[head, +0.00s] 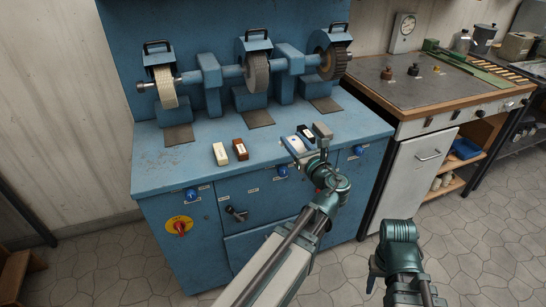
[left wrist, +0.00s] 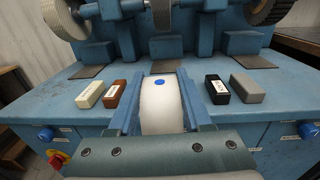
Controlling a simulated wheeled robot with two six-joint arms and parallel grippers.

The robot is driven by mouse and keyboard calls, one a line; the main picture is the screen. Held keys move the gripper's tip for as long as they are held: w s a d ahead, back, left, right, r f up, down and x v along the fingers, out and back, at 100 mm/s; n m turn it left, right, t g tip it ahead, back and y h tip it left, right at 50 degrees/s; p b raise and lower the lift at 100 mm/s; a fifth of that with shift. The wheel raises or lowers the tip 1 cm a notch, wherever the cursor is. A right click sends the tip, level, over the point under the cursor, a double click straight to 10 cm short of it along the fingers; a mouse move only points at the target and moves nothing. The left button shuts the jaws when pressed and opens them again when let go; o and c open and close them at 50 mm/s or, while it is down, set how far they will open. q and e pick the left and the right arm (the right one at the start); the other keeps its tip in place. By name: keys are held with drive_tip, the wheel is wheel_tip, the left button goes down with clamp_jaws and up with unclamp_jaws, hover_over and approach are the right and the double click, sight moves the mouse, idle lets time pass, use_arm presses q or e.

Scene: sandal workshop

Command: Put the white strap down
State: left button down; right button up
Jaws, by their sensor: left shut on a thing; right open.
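The white strap (left wrist: 163,108) is between the two blue fingers of my left gripper (left wrist: 160,90), which is shut on it. It is a pale curved piece with a blue dot near its far end. In the head view my left gripper (head: 300,147) is over the front right part of the blue bench top, and the strap (head: 295,145) shows as a small white patch between its fingers. I cannot tell whether the strap touches the bench. My right gripper (head: 390,280) is low at the bottom right, away from the bench, open; its fingertips are hard to make out.
White (head: 221,154) and brown (head: 240,149) blocks lie left of my left gripper. Black (left wrist: 216,89) and grey (left wrist: 247,90) blocks lie right of it. Grinding wheels (head: 255,73) stand behind. The bench's left front (head: 165,175) is clear.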

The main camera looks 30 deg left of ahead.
use_arm(q)
drive_tip(key=shift+w+d+f+m+t+h+b, duration=0.45)
drive_tip(key=shift+w+d+f, duration=0.3)
drive_tip(key=shift+d, duration=0.2)
drive_tip(key=x, duration=0.5)
drive_tip(key=s+a+f+x, duration=0.1)
drive_tip(key=x, duration=0.4)
drive_tip(key=s+a+b+x, duration=0.1)
drive_tip(key=x, duration=0.4)
drive_tip(key=shift+a+f, duration=0.2)
drive_tip(key=shift+a, duration=0.1)
drive_tip(key=shift+f+b, duration=1.75)
drive_tip(key=shift+b, duration=0.1)
use_arm(e)
wheel_tip(320, 180, down, 6)
drive_tip(key=shift+f, duration=0.25)
drive_tip(key=shift+f, duration=0.1)
use_arm(q)
drive_tip(key=shift+f, duration=0.2)
drive_tip(key=shift+c, duration=1.7)
unclamp_jaws()
drive_tip(key=shift+r, duration=0.2)
